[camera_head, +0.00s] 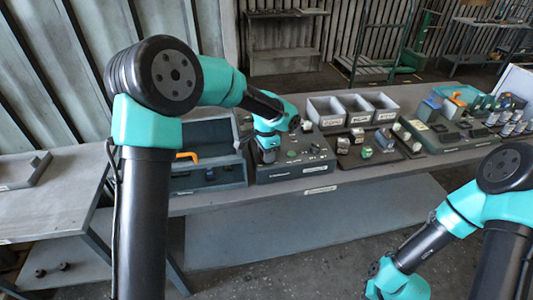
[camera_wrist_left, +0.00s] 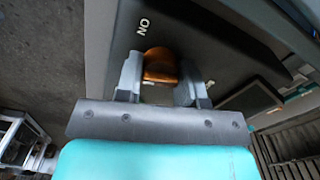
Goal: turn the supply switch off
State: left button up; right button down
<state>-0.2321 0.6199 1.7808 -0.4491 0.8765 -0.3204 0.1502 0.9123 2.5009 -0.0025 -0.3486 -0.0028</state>
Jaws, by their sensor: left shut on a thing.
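The supply switch shows as an orange knob (camera_wrist_left: 160,64) on a dark panel in the left wrist view, with a white ON label (camera_wrist_left: 143,27) beside it. My left gripper (camera_wrist_left: 158,78) is shut on the knob, one finger on each side of it. In the head view my left gripper (camera_head: 268,156) points down at the left part of the dark control box (camera_head: 300,168), and the knob is hidden there. I cannot tell which setting the knob points to. My right arm is at the lower right, with its fingers out of view.
An open grey toolbox (camera_head: 215,178) with an orange-handled tool (camera_head: 187,156) stands left of the control box. Grey bins (camera_head: 325,111) stand behind it. Small parts on a dark tray (camera_head: 362,160) lie to the right. The floor in front of the bench is clear.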

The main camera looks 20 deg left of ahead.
pick_arm(q)
jog(key=n, duration=0.6)
jog(key=shift+n, duration=0.3)
dwell(0.4)
jog(key=o, duration=0.9)
jog(key=shift+r, duration=0.1)
notch_tip(320, 180, up, 17)
jog(key=shift+r, duration=0.15)
